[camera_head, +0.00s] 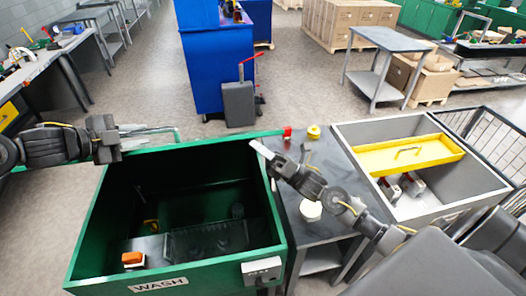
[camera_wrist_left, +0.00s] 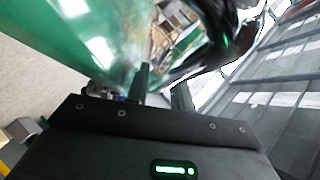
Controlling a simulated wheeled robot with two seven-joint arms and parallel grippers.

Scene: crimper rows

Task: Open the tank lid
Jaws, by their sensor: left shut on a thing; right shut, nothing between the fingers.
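The green tank marked WASH (camera_head: 75,245) stands at centre left in the head view, with its dark inside exposed from above. My left gripper (camera_head: 147,131) is at the tank's far left corner, its fingers shut by a thin green edge. In the left wrist view a broad glossy green panel (camera_wrist_left: 70,40), apparently the lid, fills the upper left beyond the left fingertips (camera_wrist_left: 165,88). The exact part gripped is hidden. My right gripper (camera_head: 262,150) is shut and empty above the tank's right rim.
An orange-topped object (camera_head: 132,259) sits inside the tank. A dark table (camera_head: 325,185) right of it bears a red item (camera_head: 287,133), a yellow roll (camera_head: 314,131) and a white round item (camera_head: 311,210). A grey bin (camera_head: 450,193) with a yellow tray (camera_head: 405,157) stands farther right.

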